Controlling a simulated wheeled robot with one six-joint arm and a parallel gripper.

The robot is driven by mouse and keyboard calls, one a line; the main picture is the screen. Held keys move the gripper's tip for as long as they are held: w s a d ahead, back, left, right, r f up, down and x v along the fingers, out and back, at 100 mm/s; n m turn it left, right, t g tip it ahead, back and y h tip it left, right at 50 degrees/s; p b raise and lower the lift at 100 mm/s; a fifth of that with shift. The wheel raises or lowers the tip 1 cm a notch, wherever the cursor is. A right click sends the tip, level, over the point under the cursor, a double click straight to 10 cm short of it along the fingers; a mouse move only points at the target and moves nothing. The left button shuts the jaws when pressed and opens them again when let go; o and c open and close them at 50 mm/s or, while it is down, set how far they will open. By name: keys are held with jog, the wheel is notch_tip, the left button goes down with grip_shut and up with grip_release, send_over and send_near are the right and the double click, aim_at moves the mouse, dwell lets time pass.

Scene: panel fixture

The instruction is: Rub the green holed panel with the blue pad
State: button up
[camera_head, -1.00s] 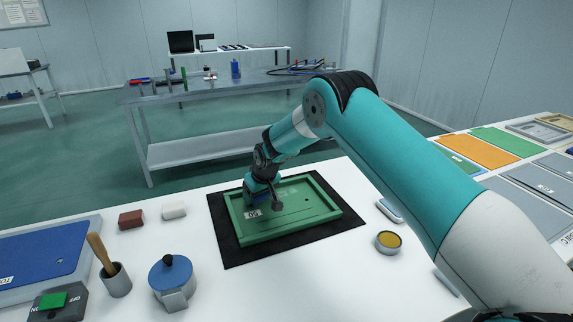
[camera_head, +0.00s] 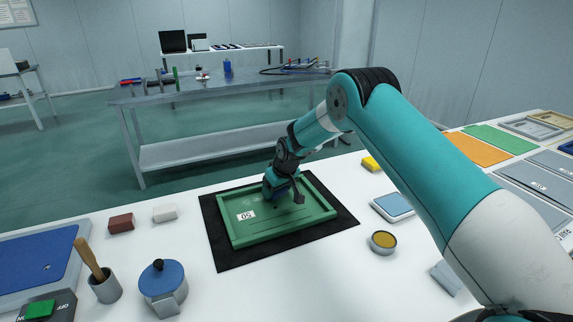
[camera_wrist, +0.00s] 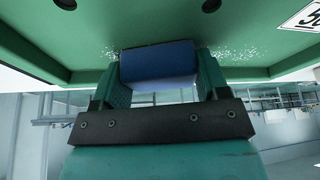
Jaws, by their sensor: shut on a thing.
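The green holed panel (camera_head: 262,227) is a shallow tray-like plate with a raised rim and a white number label. It lies on a black mat (camera_head: 226,258) on the white table. My gripper (camera_head: 281,190) is over the panel's far side, right of the label. In the wrist view my gripper (camera_wrist: 160,78) is shut on the blue pad (camera_wrist: 160,62). The pad is at the green panel (camera_wrist: 150,22), near its rim, and seems to touch it. White specks show on the panel on both sides of the pad. Two dark holes show in the wrist view.
A blue-lidded pot (camera_head: 162,282), a cup with a wooden handle (camera_head: 105,286), a red block (camera_head: 121,222) and a white block (camera_head: 166,213) stand left. A yellow-topped tin (camera_head: 383,242), a light-blue pad (camera_head: 394,206) and a yellow block (camera_head: 371,163) are right.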

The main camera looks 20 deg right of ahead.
jog(key=shift+d, duration=1.2)
jog(key=shift+a+r+p, duration=0.1)
jog(key=shift+r+p, duration=1.9)
jog(key=shift+r, duration=2.1)
